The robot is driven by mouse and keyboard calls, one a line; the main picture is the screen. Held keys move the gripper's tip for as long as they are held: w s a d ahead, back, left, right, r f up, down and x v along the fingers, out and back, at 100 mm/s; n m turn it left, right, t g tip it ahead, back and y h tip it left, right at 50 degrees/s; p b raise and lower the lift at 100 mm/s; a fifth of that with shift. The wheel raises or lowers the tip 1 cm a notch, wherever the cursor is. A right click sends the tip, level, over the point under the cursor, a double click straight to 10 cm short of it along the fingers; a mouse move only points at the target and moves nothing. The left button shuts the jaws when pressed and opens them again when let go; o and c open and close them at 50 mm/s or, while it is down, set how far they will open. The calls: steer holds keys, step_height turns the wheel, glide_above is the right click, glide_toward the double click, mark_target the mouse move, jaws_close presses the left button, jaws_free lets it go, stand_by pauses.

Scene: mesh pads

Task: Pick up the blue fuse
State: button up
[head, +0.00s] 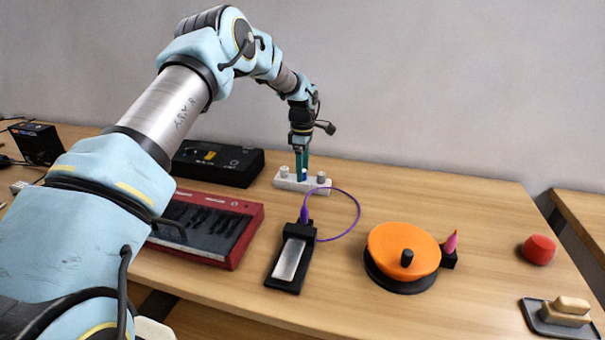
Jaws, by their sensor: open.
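The blue fuse (304,174) shows as a small blue spot low between the fingers of my gripper (302,177). It stands in a white block (283,184) at the back of the table, between two grey pegs or fuses, one on the left (284,171) and one on the right (321,177). My gripper points down over the block, with its teal fingers around or just in front of the blue fuse. The fingers hide most of the fuse. I cannot tell whether they touch it. The gripper is open.
A red keyboard (246,213) and a black box (240,170) lie to the left. A black pedal-like device (276,268) with a purple cable (358,222) is in front. An orange disc (390,246) stands to the right. The back right of the table is clear.

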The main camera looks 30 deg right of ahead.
jaws_close()
stand_by(0.5)
